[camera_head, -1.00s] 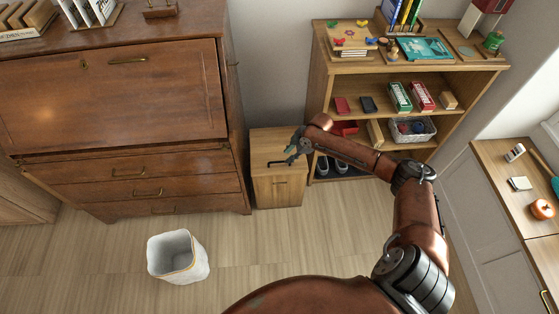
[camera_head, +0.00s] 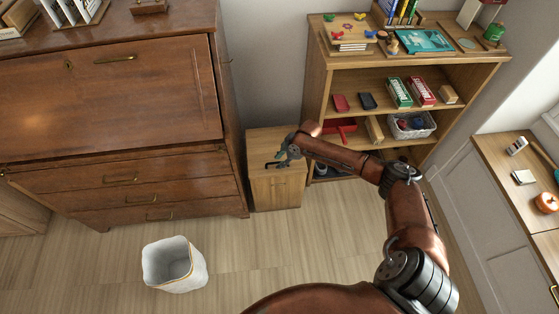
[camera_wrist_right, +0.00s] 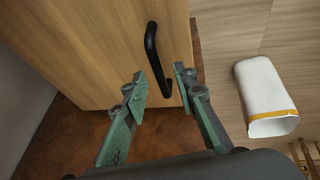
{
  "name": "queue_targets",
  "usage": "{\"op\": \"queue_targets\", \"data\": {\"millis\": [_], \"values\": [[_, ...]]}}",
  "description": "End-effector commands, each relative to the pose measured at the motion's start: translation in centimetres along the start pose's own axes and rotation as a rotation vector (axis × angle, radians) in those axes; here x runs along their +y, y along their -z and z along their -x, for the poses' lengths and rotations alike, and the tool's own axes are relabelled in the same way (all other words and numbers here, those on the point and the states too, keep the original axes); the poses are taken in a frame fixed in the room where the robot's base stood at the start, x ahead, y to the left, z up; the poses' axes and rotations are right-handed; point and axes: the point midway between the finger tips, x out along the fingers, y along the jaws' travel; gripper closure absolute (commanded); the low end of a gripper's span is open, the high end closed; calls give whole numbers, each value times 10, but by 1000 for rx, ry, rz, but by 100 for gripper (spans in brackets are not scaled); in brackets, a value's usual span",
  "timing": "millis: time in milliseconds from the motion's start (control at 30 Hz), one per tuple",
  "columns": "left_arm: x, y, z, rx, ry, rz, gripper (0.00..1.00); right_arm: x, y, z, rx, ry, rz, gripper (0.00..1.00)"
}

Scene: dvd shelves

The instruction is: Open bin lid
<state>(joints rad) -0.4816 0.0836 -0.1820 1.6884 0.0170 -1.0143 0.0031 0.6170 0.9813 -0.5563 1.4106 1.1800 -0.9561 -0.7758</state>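The wooden bin (camera_head: 276,192) stands on the floor between the large dresser and the open shelf. Its flat lid (camera_head: 262,145) looks shut and bears a black bar handle (camera_head: 270,165). My right gripper (camera_head: 284,159) is over the lid, beside the handle. In the right wrist view my right gripper (camera_wrist_right: 160,84) is open, with green-grey fingers parted. The curved black handle (camera_wrist_right: 152,50) runs down between the fingertips, with a gap visible on each side. My left gripper is not in view.
A brown dresser (camera_head: 110,90) stands close on the left. A wooden shelf (camera_head: 455,75) with books, boxes and a basket stands close on the right. A white wastebasket (camera_head: 174,265) is on the floor in front; open floor surrounds it.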

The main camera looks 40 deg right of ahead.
Motion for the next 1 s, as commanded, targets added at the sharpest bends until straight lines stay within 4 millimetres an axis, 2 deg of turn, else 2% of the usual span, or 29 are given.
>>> {"op": "queue_targets", "data": {"millis": [200,567,1000], "values": [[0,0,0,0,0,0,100,0,0,0,0,-1,0,75],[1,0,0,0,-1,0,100,0,0,0,0,-1,0,100],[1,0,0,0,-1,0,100,0,0,0,0,0,0,100]]}}
